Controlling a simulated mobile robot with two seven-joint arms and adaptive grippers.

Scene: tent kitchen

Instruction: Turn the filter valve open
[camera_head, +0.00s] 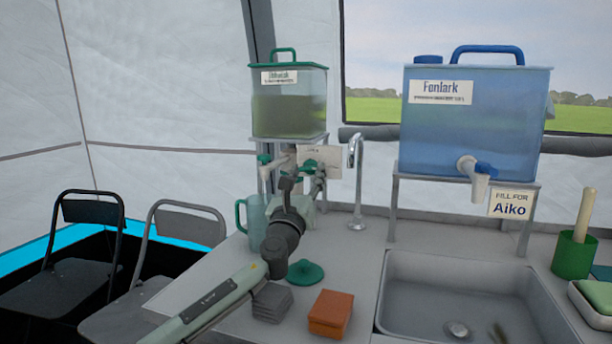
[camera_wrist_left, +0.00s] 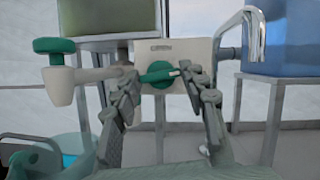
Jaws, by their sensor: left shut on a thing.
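The filter valve has a green handle (camera_wrist_left: 158,77) on a white plate (camera_wrist_left: 172,50) under the clear tank with the green lid (camera_head: 289,100). In the wrist view the handle's lever lies nearly level, its right end slightly higher. My left gripper (camera_wrist_left: 160,85) is shut on this handle, one finger at each end of the lever. In the head view my left gripper (camera_head: 304,190) reaches up to the valve, and its wrist hides part of it. A second green-handled tap (camera_wrist_left: 54,50) is to the left of the valve. My right gripper is not in view.
A translucent green jug (camera_head: 257,222) stands below the left tap. A metal faucet (camera_head: 356,180) rises close right of the valve.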

